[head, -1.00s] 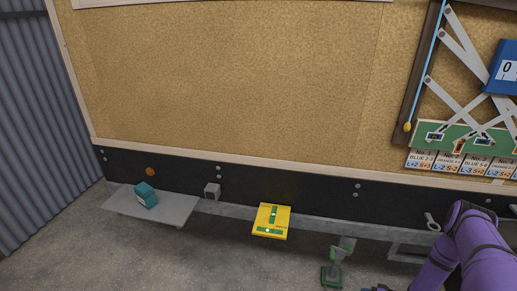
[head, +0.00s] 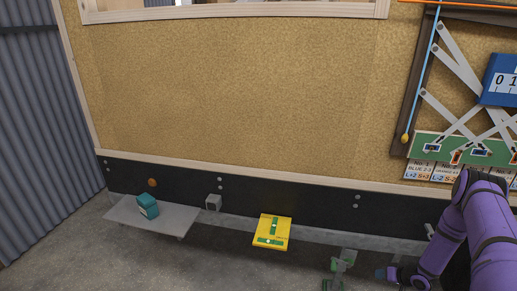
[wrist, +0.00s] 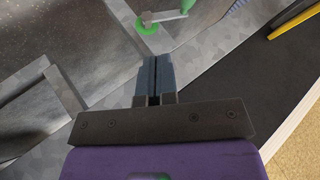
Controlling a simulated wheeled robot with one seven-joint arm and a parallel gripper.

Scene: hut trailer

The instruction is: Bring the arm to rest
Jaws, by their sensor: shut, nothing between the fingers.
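My gripper (wrist: 155,75) shows in the wrist view with its two fingers pressed together and nothing between them. It points toward the grey ledge and the floor. In the head view my purple arm (head: 470,230) is at the lower right, bent down in front of the black wall strip. The gripper's end (head: 388,273) is low at the picture's bottom edge, just right of a green and grey device (head: 341,264). Its fingers are too small there to make out.
A yellow panel with green slots (head: 272,232) sticks out from the wall's lower ledge. A grey shelf (head: 180,219) holds a teal box (head: 147,206) at the left. A cork board (head: 230,95) fills the wall. A blue counter (head: 500,80) hangs at upper right.

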